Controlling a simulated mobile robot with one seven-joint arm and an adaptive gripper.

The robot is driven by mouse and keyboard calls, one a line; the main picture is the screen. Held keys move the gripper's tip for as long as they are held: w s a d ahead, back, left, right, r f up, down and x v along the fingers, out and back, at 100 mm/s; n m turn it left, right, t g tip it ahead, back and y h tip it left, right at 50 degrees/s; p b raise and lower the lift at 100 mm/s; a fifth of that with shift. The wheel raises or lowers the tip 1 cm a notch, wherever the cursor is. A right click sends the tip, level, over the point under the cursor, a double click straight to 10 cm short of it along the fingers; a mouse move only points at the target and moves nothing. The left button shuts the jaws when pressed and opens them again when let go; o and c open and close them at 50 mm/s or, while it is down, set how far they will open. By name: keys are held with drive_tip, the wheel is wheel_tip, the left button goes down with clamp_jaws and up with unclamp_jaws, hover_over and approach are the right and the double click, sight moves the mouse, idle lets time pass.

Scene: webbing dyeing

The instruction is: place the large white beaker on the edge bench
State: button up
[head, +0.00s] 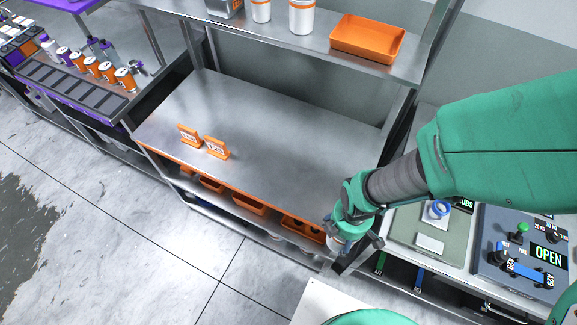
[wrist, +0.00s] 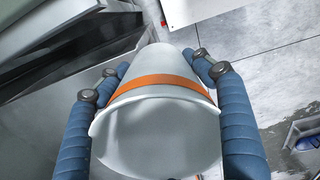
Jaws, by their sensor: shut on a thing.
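The large white beaker (wrist: 155,130) has an orange band and fills the middle of the wrist view. The blue fingers of my gripper (wrist: 158,70) are shut on it from both sides. In the head view my gripper (head: 348,240) is at the front right corner of a steel bench (head: 270,125) with an orange front edge. Only a small pale part of the beaker (head: 336,244) shows there, the rest hidden by the gripper. No label names the edge bench; this steel bench has a wide bare top.
Two orange number signs (head: 217,147) stand near the bench's front left. An overhead shelf holds white containers (head: 302,17) and an orange tray (head: 367,38). A control panel (head: 525,255) reading OPEN is at right. Orange bins (head: 250,205) sit under the bench.

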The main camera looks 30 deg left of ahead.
drive_tip(key=w+a, duration=0.3)
drive_tip(key=w, duration=0.1)
drive_tip(key=w+a+f+b, duration=0.1)
drive_tip(key=w+a, duration=0.1)
drive_tip(key=w, duration=0.3)
drive_tip(key=w+a+b, duration=0.1)
drive_tip(key=w+a, duration=0.2)
drive_tip(key=w, duration=0.1)
drive_tip(key=shift+w+a+f, duration=0.25)
drive_tip(key=shift+a, duration=0.05)
drive_tip(key=shift+f+b, duration=0.75)
drive_tip(key=shift+f, duration=1)
drive_tip(key=o, duration=1.2)
drive_tip(key=shift+o, duration=0.2)
